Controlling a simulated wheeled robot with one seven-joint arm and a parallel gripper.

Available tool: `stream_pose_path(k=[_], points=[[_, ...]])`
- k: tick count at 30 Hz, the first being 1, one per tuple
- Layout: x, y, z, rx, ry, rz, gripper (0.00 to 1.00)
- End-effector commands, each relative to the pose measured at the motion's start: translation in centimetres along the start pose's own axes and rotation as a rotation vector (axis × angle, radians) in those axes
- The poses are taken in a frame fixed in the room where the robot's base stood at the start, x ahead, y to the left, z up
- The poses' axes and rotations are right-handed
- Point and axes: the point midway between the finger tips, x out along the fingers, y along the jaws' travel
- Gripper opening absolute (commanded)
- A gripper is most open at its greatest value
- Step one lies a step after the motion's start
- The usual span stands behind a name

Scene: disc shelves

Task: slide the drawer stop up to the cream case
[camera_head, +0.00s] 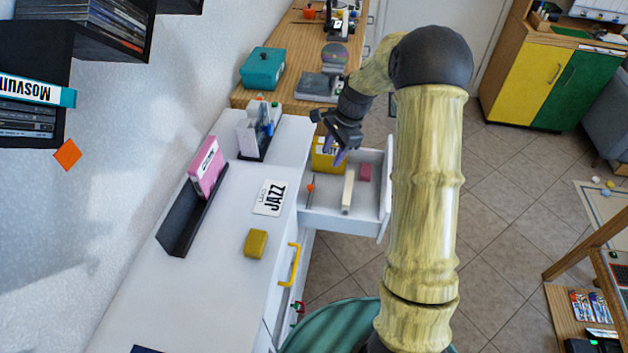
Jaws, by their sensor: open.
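The open white drawer (332,223) sticks out to the right of the cabinet. In it stands a narrow cream case (348,190), seen mostly from above. A small dark pink block (365,172) lies to its right near the back, apart from it; it may be the drawer stop, but I cannot tell for sure. A yellow lettered item (326,157) is at the drawer's back left. My gripper (335,151) is open, with purple fingertips pointing down over or just in front of the yellow item. It partly hides that item.
A thin orange-tipped tool (311,188) lies left in the drawer. The white counter holds a JAZZ card (270,198), a yellow block (256,243) and a dark rack (183,232) with a pink case. A wooden bench (283,38) stands behind. Floor right of the drawer is clear.

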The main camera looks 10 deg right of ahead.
Motion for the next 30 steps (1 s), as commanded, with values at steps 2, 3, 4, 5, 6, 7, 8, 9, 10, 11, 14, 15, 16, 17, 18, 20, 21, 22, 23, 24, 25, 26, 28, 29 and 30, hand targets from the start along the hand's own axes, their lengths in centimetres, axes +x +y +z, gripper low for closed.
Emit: stream_pose_path(k=[2, 3, 4, 5, 6, 7, 8, 9, 10, 11, 14, 15, 16, 17, 18, 20, 21, 22, 23, 24, 25, 26, 28, 29, 30], points=[[0.8, -1.5, -1.6, 0.131, -0.045, -0.004, 0.43], [1.1, -2.1, -2.2, 0.191, -0.065, -0.006, 0.43], [1.4, -2.5, -2.7, 0.233, -0.080, -0.005, 0.43], [1.6, -2.8, -3.1, 0.270, -0.092, -0.006, 0.43], [1.8, -3.2, -3.5, 0.312, -0.108, -0.006, 0.43], [1.9, -3.4, -3.8, 0.339, -0.117, -0.006, 0.43], [2.0, -3.6, -4.0, 0.361, -0.124, -0.006, 0.43], [2.1, -3.8, -4.2, 0.381, -0.132, -0.006, 0.43], [2.1, -3.8, -4.3, 0.392, -0.135, -0.005, 0.43], [2.1, -3.9, -4.3, 0.399, -0.137, -0.004, 0.43], [2.1, -3.9, -4.3, 0.402, -0.138, -0.005, 0.43], [2.1, -3.9, -4.4, 0.402, -0.138, -0.005, 0.43], [2.1, -3.9, -4.4, 0.402, -0.137, -0.005, 0.43], [2.1, -3.9, -4.4, 0.402, -0.137, -0.005, 0.43], [2.1, -3.9, -4.5, 0.402, -0.137, -0.005, 0.43], [2.1, -3.8, -4.5, 0.402, -0.137, -0.005, 0.43], [2.2, -3.8, -4.4, 0.402, -0.137, -0.005, 0.43], [2.3, -3.8, -4.4, 0.401, -0.137, -0.005, 0.43], [2.4, -3.9, -4.4, 0.401, -0.137, -0.005, 0.43], [2.7, -3.9, -4.3, 0.401, -0.137, -0.005, 0.43], [2.9, -3.9, -4.3, 0.400, -0.137, -0.005, 0.43], [3.2, -3.9, -4.2, 0.400, -0.137, -0.004, 0.43], [4.1, -3.9, -4.1, 0.400, -0.138, -0.002, 0.43], [4.5, -3.9, -4.0, 0.399, -0.138, -0.003, 0.43], [5.2, -3.9, -3.9, 0.398, -0.138, -0.002, 0.43]])
